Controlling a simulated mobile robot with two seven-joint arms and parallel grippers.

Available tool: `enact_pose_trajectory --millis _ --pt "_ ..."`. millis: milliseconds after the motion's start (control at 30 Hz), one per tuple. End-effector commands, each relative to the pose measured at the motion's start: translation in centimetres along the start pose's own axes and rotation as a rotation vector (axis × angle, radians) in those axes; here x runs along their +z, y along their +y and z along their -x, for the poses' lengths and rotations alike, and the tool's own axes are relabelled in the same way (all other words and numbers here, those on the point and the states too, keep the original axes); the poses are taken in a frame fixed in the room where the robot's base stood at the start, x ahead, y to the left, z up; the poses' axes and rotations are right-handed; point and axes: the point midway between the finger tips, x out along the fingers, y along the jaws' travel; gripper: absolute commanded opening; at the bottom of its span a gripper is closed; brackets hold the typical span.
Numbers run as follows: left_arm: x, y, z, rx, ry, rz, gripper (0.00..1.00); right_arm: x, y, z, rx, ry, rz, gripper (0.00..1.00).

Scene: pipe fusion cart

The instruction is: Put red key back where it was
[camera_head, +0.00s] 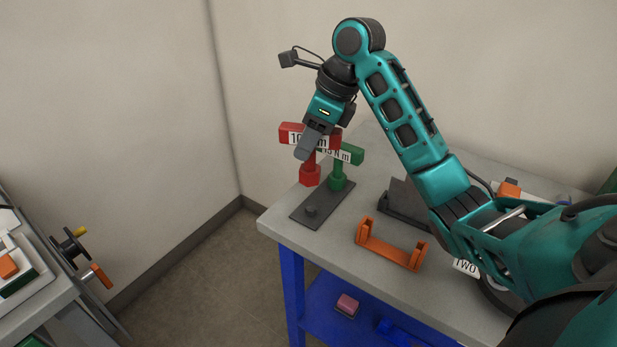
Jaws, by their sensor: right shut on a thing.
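The red key (310,175) is a T-shaped tool with a labelled red crossbar and a hexagonal lower end. My right gripper (308,143) is shut on its crossbar from above. The key is about upright at the back left edge of a dark stand plate (303,217); I cannot tell whether its lower end touches anything. A short round peg (311,211) on the front part of the plate is bare. A similar green key (338,175) stands upright on the plate, just right of the red one, its label partly hidden. My left gripper is out of view.
The stand is near the left corner of the grey table (340,238). An orange bracket (392,250) and a dark angled block (403,203) lie to its right. A pink block (347,304) is on the blue shelf below. Another bench with handles (70,247) is at left.

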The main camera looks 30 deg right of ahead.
Motion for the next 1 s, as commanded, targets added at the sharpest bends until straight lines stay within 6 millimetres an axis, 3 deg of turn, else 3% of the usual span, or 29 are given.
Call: enact_pose_trajectory --millis 100,367,600,967,1000 --pt "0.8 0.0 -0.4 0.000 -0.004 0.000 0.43 -1.0 -0.1 -2.1 -0.002 0.002 0.001 0.00" --pt "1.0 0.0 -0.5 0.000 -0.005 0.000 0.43 -1.7 -0.1 -3.9 -0.002 0.002 0.001 0.00" --pt "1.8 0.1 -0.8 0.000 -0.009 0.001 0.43 -3.0 -0.1 -6.9 -0.003 0.002 0.002 0.00" --pt "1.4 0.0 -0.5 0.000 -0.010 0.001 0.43 -3.0 -0.1 -7.0 -0.003 0.001 0.001 0.00" --pt "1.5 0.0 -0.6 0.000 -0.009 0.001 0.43 -3.0 -0.1 -7.2 -0.003 0.002 0.001 0.37"
